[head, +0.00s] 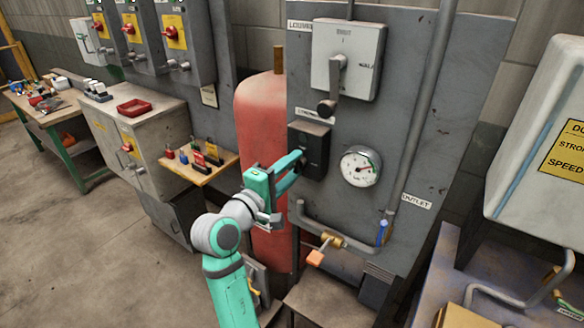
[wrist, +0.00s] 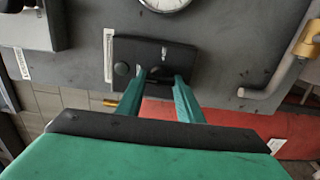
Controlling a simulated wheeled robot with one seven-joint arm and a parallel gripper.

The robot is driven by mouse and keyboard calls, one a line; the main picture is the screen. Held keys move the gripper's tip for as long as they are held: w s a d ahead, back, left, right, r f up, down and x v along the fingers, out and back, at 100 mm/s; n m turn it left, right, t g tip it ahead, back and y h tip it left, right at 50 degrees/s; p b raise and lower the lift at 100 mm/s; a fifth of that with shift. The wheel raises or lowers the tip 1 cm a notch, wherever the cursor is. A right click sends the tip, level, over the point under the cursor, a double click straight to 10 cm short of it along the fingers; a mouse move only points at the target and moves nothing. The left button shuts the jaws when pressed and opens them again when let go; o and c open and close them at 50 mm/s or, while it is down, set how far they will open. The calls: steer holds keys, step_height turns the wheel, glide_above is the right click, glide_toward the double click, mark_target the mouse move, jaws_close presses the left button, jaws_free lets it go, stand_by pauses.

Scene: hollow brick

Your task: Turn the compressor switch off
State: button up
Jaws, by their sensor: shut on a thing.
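The compressor switch is a small black box (head: 309,148) on the grey panel, below the large grey lever switch.
The large grey switch (head: 348,60) has its handle hanging down. A round gauge (head: 361,167) sits right of the black box. Pipes with a blue-handled valve (head: 382,231) run below. A red tank (head: 262,125) stands behind my arm. A wooden shelf with padlocks (head: 200,165) is at left.

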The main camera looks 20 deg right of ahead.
steer(key=shift+f, duration=0.1)
steer(key=o, duration=0.8)
steer(key=shift+o, duration=0.2)
steer(key=v, duration=1.1)
